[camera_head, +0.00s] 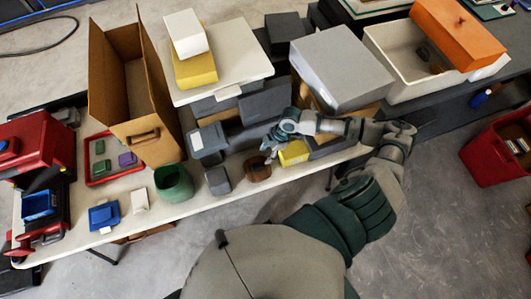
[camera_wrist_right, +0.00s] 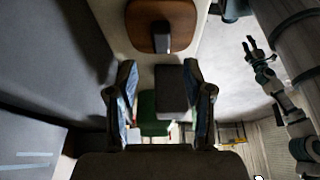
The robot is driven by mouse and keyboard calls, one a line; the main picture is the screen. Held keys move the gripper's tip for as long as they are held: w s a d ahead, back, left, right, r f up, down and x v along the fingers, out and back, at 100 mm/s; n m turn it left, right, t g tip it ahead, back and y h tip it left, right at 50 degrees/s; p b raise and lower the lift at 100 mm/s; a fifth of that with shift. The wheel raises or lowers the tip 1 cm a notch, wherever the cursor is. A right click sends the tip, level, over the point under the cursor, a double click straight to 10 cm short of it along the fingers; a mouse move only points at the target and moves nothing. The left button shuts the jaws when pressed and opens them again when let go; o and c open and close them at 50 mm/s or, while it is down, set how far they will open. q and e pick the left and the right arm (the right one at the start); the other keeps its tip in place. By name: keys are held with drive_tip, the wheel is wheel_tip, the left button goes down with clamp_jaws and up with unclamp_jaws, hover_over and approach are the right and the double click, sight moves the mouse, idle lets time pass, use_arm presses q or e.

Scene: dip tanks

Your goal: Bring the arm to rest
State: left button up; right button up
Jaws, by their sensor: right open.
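My right arm reaches from the lower middle of the head view over the table. Its right gripper (camera_head: 268,148) is above the table's front edge, near a brown round bowl (camera_head: 257,168) and a yellow box (camera_head: 293,153). In the right wrist view, the right gripper (camera_wrist_right: 162,105) has its two fingers wide apart with nothing held between them. The brown bowl (camera_wrist_right: 148,38) lies beyond the fingertips, with a dark block in it. My left gripper (camera_wrist_right: 257,55) appears to show small at the right of the wrist view; its opening is unclear. It is not in the head view.
The table (camera_head: 105,238) holds a green pot (camera_head: 174,183), a grey block (camera_head: 217,181), a cardboard box (camera_head: 140,120), a red toolbox (camera_head: 35,138) and a large grey box (camera_head: 344,66). A red crate (camera_head: 490,160) stands right. Floor is clear in front.

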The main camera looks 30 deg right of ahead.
drive_tip(key=shift+a, duration=0.25)
idle(0.3)
